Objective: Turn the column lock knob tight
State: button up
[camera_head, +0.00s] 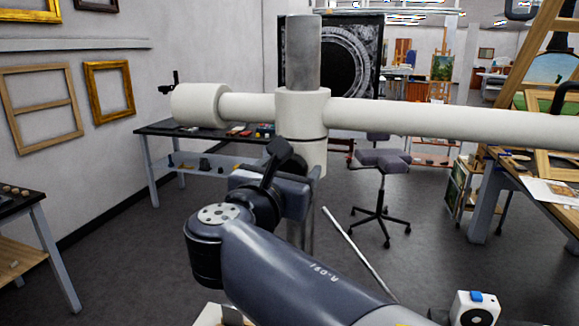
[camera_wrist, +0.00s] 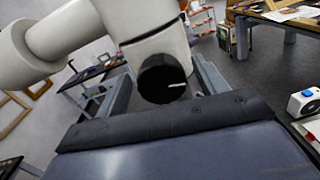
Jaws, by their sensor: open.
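The column lock knob (camera_wrist: 160,84) is a round black knob with a white mark, on the white column collar in the wrist view. The collar (camera_head: 302,108) also shows in the head view around a grey upright column (camera_head: 304,50), where my gripper and arm hide the knob. My gripper (camera_wrist: 164,74) is open. Its two grey fingers stand on either side of the knob, which lies between them ahead of the dark palm. I see gaps beside the knob, and cannot tell how deep it sits between the fingers.
A long white horizontal boom (camera_head: 450,123) crosses above my gripper, with a thick white end (camera_head: 200,105) at left. A thin pale rod (camera_head: 358,252) slants near the floor. A stool (camera_head: 381,160) and easel table (camera_head: 535,180) stand right; a dark workbench (camera_head: 200,131) stands behind left.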

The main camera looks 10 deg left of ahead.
jog(key=shift+w, duration=0.2)
jog(key=shift+c, duration=0.6)
jog(key=c, duration=0.9)
jog(key=shift+o, duration=0.2)
jog(key=shift+m+b, duration=0.3)
jog(key=m+b, duration=0.3)
jog(key=m, duration=0.2)
jog(key=shift+d+f+b, duration=0.15)
jog(key=shift+f+b, duration=0.05)
jog(key=shift+b, duration=0.2)
jog(key=m+b, duration=0.3)
jog(key=m, duration=0.1)
jog(key=shift+m, duration=0.3)
jog(key=shift+m+y+b, duration=0.3)
jog(key=shift+m+b, duration=0.65)
jog(key=shift+m, duration=0.55)
jog(key=shift+r, duration=0.1)
